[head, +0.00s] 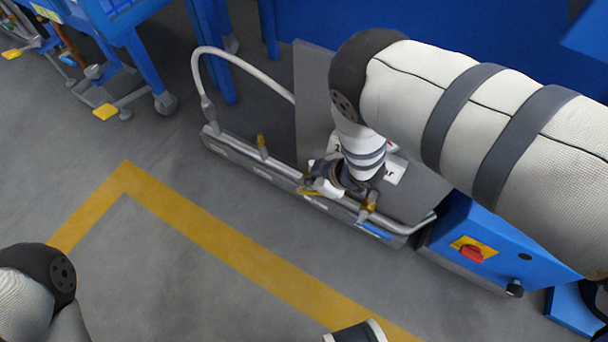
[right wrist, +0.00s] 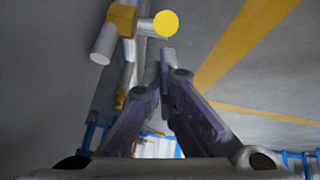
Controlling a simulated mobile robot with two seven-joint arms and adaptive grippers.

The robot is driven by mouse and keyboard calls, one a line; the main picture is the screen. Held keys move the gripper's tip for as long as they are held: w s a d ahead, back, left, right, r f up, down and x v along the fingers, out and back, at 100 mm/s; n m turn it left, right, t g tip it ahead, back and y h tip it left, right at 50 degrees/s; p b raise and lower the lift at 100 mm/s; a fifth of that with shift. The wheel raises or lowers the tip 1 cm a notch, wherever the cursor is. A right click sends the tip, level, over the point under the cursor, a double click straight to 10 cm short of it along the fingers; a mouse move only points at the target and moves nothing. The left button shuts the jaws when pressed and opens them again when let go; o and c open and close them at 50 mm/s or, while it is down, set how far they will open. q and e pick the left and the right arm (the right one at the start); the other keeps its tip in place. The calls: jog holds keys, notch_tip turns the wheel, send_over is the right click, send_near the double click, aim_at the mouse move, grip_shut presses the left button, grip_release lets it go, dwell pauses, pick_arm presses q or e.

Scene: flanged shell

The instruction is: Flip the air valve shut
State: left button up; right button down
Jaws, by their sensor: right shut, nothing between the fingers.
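A pale pipe rail (head: 255,163) with brass fittings runs low along a grey panel in the head view. One brass valve (head: 369,204) stands right of my right gripper, with a blue lever-like piece (head: 375,231) below it. Another brass fitting (head: 262,143) stands farther left. Which is the air valve is not clear. My right gripper (head: 318,188) is at the rail, partly hidden by its own wrist. In the right wrist view its fingertips (right wrist: 167,62) are together and empty, close to a brass fitting (right wrist: 122,20) with a round yellow end (right wrist: 166,23). Contact cannot be told.
The grey panel (head: 311,95) stands behind the rail, and a curved white hose (head: 240,57) rises at its left end. A blue box with a red knob (head: 471,253) stands at the right. Open floor with a yellow line (head: 215,240) lies in front.

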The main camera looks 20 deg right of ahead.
jog(key=shift+s+d+f, duration=0.15)
jog(key=shift+d, duration=0.05)
dwell(0.3)
jog(key=shift+s+d+t, duration=0.1)
jog(key=shift+s+t, duration=0.05)
jog(key=shift+t, duration=0.15)
jog(key=shift+s+d+f+y, duration=0.15)
jog(key=shift+s+f+y, duration=0.1)
jog(key=shift+y, duration=0.15)
jog(key=shift+d+t, duration=0.1)
jog(key=shift+t, duration=0.3)
jog(key=shift+s+d+f+t+y, duration=0.3)
jog(key=shift+s+f+t+y, duration=0.05)
jog(key=shift+s+t+y, duration=0.15)
jog(key=shift+s+d+f, duration=0.45)
jog(key=shift+s+f, duration=0.05)
jog(key=shift+f, duration=0.15)
jog(key=shift+s+d+f+b, duration=0.2)
jog(key=shift+s+f+b, duration=0.1)
jog(key=shift+f, duration=0.2)
jog(key=shift+s+d+f+b, duration=0.15)
jog(key=shift+s+f, duration=0.1)
jog(key=shift+f, duration=0.2)
jog(key=shift+s+d+f, duration=0.1)
jog(key=shift+d+f, duration=0.05)
